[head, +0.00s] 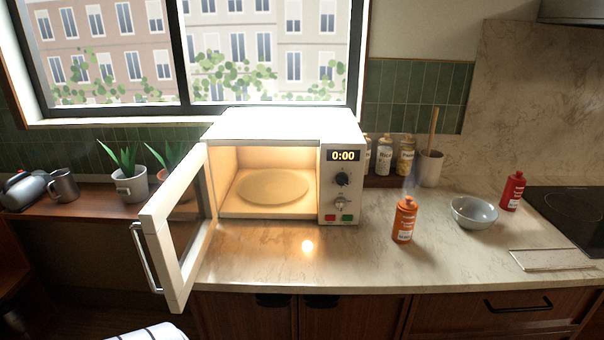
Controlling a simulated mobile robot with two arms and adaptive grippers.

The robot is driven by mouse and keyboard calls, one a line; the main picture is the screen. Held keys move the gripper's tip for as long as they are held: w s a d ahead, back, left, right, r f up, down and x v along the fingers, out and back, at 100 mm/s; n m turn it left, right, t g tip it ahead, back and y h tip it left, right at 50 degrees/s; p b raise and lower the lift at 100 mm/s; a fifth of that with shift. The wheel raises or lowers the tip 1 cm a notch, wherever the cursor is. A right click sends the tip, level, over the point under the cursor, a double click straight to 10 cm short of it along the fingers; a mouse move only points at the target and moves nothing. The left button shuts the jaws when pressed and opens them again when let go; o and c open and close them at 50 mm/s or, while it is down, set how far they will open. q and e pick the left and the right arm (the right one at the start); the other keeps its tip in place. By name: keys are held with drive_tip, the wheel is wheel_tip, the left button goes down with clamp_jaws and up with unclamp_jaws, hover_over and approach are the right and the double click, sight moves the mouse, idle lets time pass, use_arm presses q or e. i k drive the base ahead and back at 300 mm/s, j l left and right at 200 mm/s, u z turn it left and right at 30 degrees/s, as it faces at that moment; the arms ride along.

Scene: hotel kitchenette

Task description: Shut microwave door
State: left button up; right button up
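A white microwave (272,124) stands on the counter under the window. Its door (181,274) is wide open, hinged on the left, and swings out past the counter's front edge. A metal handle (147,259) is on the door's outer left side. The lit cavity holds a round turntable (273,187) and looks otherwise empty. The control panel (342,186) on the right reads 0:00. Neither of my grippers shows in the head view.
An orange bottle (404,220), a grey bowl (474,212) and a red bottle (512,191) stand right of the microwave, before the cooktop (566,213). Potted plants (131,185) stand behind the door. The counter directly before the microwave is clear.

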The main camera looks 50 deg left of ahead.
sight(179, 224)
drive_tip(key=k+j, duration=0.2)
drive_tip(key=j, duration=0.15)
drive_tip(key=k+j, duration=0.15)
drive_tip(key=j, duration=0.2)
drive_tip(key=k+j, duration=0.15)
drive_tip(key=j, duration=0.25)
drive_tip(key=k+j, duration=0.2)
drive_tip(key=j, duration=0.15)
drive_tip(key=j+u, duration=0.1)
drive_tip(key=u, duration=0.3)
drive_tip(key=k+j+u, duration=0.1)
drive_tip(key=u, duration=0.25)
drive_tip(key=j+u, duration=0.15)
drive_tip(key=u, duration=0.25)
drive_tip(key=k+j+z, duration=0.1)
drive_tip(key=k, duration=0.2)
